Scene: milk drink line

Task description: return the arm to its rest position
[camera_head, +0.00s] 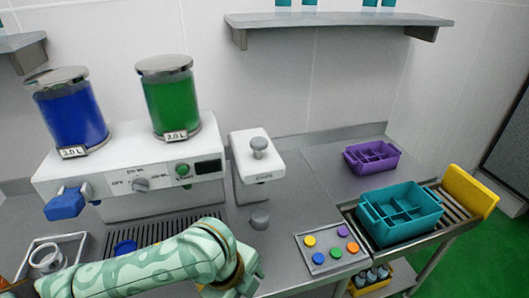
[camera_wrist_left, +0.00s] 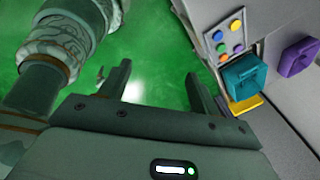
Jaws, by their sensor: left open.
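My left arm (camera_head: 160,262) has a pale green patterned shell and crosses the bottom of the head view from the left, in front of the counter. Its end is near the bottom middle, and the fingers are not clear there. In the left wrist view my left gripper (camera_wrist_left: 157,82) is open. Nothing is between its two dark fingers, and the green floor (camera_wrist_left: 150,50) shows beyond them. Another patterned arm part of mine is at the upper left of that view. My right gripper is not seen in either view.
The dispenser (camera_head: 120,180) with blue and green tanks stands behind the arm. A tray (camera_head: 330,268) of coloured lids, a teal crate (camera_head: 400,220) and a purple crate (camera_head: 372,157) are at the right. A blue cup (camera_head: 125,247) is close behind the arm.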

